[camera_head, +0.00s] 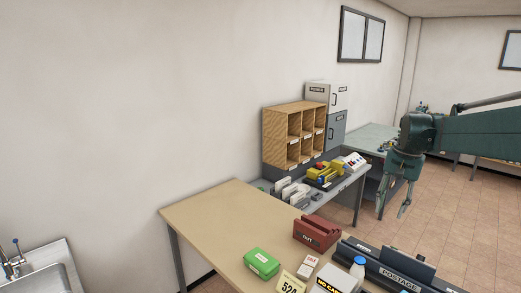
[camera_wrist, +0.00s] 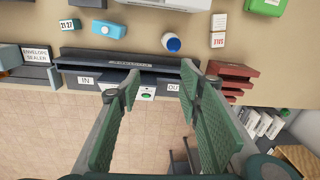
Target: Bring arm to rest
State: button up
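My gripper (camera_head: 393,208) hangs from the green arm at the right of the head view, pointing down. In the wrist view its two green fingers (camera_wrist: 158,85) are spread wide apart with nothing between them. The gripper is open and empty. It hangs over the floor side of the tan table (camera_head: 215,212), apart from the things on it. In the wrist view the black postage machine (camera_wrist: 130,62) lies beyond the fingertips.
The table holds a green box (camera_head: 261,263), a red tray (camera_head: 317,232), a white-and-blue bottle (camera_head: 357,267) and the postage machine (camera_head: 400,267). A wooden pigeonhole shelf (camera_head: 283,138) stands behind. A sink (camera_head: 40,275) is at lower left. Tiled floor (camera_head: 460,220) at right is open.

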jog(key=s+a+r+n+t+b, duration=0.1)
jog(key=s+a+n+t, duration=0.1)
jog(key=s+a, duration=0.6)
jog(key=s+a+f+n+t+b, duration=0.1)
jog(key=s+a+f, duration=0.3)
jog(key=s, duration=0.4)
jog(key=s+a+f+n+t+b, duration=0.1)
jog(key=s+a+f+n+t, duration=0.1)
jog(key=s+a, duration=0.4)
jog(key=s+a+f+n+t+b, duration=0.1)
jog(key=s+a+f, duration=0.4)
jog(key=s, duration=0.6)
jog(key=shift+s+a+f+n+t+h+b, duration=0.15)
jog(key=shift+f+n+t+h+b, duration=0.2)
jog(key=shift+f+n, duration=0.55)
jog(key=shift+c, duration=0.5)
dwell(1.5)
